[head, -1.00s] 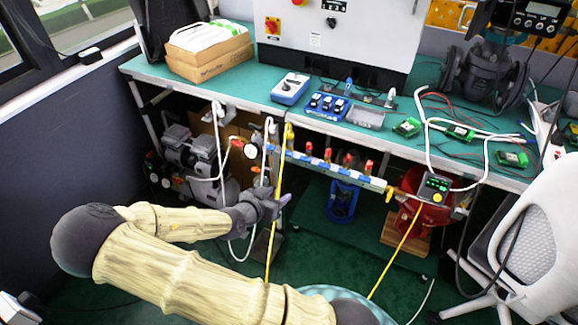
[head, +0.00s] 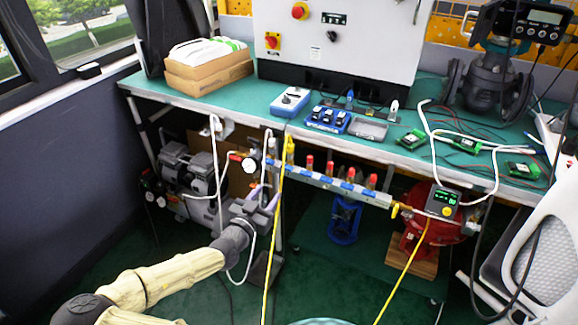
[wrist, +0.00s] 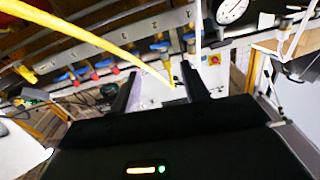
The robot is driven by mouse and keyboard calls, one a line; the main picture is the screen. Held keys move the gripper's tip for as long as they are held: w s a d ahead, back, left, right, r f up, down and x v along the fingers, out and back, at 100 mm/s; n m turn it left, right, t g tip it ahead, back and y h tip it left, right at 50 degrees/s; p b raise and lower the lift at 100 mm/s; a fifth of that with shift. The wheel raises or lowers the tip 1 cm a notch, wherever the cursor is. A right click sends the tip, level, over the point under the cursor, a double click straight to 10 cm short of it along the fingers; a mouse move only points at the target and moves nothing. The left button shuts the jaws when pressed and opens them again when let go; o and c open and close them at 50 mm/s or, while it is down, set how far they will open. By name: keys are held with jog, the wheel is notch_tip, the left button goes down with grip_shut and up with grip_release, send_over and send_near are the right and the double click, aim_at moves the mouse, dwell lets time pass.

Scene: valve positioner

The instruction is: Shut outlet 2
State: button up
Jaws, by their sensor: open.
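The outlet manifold (head: 330,184) is a pale rail under the front of the bench, with several red-capped outlets (head: 309,163) and blue handles along it. In the wrist view the manifold crosses the top, with blue handles (wrist: 160,46) and red caps (wrist: 115,70). My gripper (head: 268,204) is below the manifold's left end, beside the yellow hose (head: 274,235). In the wrist view my gripper (wrist: 161,67) has its fingers apart, with nothing between them, clear of the handles.
The yellow hose (wrist: 95,38) crosses the wrist view in front of the manifold. A round gauge (wrist: 231,10) is at top right there. A white hose hangs by my gripper. A red device (head: 425,238) stands right of the manifold. A white chair (head: 545,255) is at far right.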

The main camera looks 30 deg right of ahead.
aim_at(286, 169)
jog(key=b+x, duration=0.1)
jog(key=x, duration=1.4)
jog(key=shift+c, duration=0.4)
jog(key=c, duration=0.6)
